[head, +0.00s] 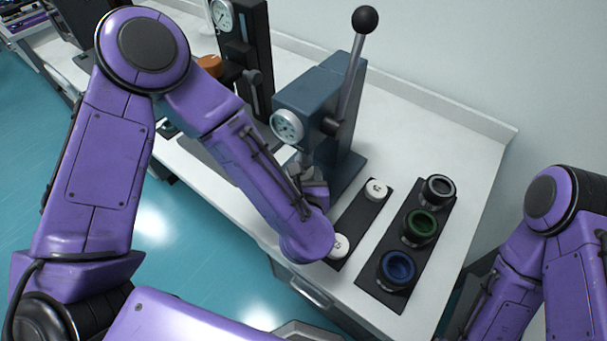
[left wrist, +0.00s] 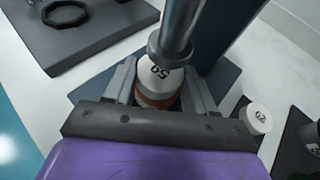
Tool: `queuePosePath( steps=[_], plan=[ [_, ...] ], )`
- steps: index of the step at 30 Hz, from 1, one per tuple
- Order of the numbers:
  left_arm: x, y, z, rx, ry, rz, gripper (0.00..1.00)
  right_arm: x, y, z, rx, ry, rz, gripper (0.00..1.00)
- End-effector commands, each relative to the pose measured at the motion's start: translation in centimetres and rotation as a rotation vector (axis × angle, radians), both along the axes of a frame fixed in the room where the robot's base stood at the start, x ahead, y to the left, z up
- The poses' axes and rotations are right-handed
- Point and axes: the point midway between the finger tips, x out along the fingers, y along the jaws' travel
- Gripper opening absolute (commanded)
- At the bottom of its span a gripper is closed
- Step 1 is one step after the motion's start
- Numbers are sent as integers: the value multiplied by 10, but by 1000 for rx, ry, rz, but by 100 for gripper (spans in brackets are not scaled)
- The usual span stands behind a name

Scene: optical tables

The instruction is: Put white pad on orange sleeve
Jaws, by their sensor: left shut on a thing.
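In the left wrist view, a white pad (left wrist: 160,76) with dark figures on top sits between the fingers of my left gripper (left wrist: 162,88), which is shut on it. An orange-brown band, apparently the orange sleeve (left wrist: 157,101), shows directly beneath the pad; I cannot tell whether they touch. The press's metal ram (left wrist: 178,28) is just above the pad and partly overlaps it in view. In the head view, my left gripper (head: 312,182) is at the blue-grey press (head: 322,95), and my arm hides the held pad. My right gripper is out of view.
Two other white pads (head: 376,189) (head: 340,245) lie on a dark strip (head: 358,220). Beside it, a dark tray (head: 402,263) bears black, green and blue rings. Another dark press (head: 246,55) stands behind, with an orange round part (head: 209,63) near it. The table's far right is bare.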

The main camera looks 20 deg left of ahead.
Motion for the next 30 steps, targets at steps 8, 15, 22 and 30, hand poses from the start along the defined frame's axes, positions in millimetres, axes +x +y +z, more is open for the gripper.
queuePosePath(
  steps=[8, 15, 22, 30],
  plan=[
    [0, 0, -1, 0, 0, 0, 81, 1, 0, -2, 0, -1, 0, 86],
    [0, 0, 10, 1, -2, 0, 81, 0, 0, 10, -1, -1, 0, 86],
    [-49, -18, 22, 0, -3, -6, 81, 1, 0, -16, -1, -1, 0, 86],
    [-98, -35, 53, 5, 2, -3, 81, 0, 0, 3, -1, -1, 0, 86]
  ],
)
